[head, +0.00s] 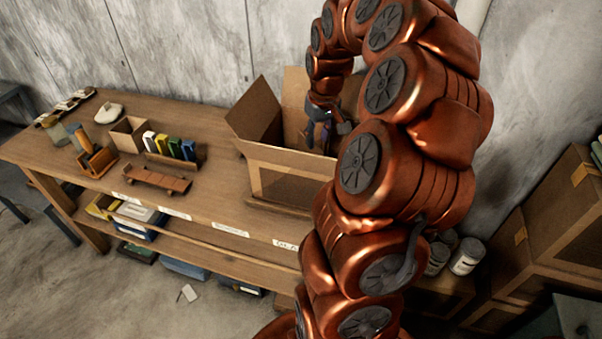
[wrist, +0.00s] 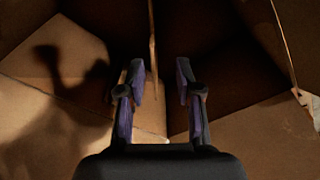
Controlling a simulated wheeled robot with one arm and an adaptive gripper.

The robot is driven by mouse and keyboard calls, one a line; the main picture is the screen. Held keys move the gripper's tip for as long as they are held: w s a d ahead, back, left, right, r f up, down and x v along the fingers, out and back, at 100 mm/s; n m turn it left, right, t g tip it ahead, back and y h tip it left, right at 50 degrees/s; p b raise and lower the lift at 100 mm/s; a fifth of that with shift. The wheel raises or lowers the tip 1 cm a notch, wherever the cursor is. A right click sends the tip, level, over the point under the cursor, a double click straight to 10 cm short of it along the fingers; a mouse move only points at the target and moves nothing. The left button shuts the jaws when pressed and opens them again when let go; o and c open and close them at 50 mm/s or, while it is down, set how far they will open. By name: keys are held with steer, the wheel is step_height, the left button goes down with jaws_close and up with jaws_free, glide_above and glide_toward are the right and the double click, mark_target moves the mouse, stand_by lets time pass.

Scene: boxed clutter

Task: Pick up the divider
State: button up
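The open cardboard box (head: 290,182) stands on the wooden bench, and my gripper (head: 318,134) is at its opening. In the wrist view my gripper (wrist: 160,78) points down into the box, with its two fingers apart. A thin upright cardboard edge, which looks like the divider (wrist: 152,45), runs between the fingers, nearer the left one. I see no clear contact with either finger. Its lower part is hard to make out in the shadow. In the head view my arm hides part of the box, and I cannot pick out the divider for sure.
The box's flaps stand open around my gripper. Large cartons (head: 565,225) stand at the right.

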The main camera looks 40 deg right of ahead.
mark_target(317, 152)
steer(key=shift+d+f, duration=0.35)
steer(key=shift+f, duration=0.25)
steer(key=shift+w+d+f+p, duration=0.15)
steer(key=shift+f+p, duration=0.3)
steer(key=shift+f, duration=0.75)
steer(key=shift+w+d+f+p, duration=0.1)
steer(key=shift+w+f+p, duration=0.25)
steer(key=shift+f, duration=0.9)
steer(key=shift+w+d+f+p, duration=0.15)
steer(key=shift+f+p, duration=0.35)
steer(key=shift+f, duration=0.7)
steer(key=shift+a, duration=0.1)
steer(key=shift+c, duration=0.2)
jaws_close()
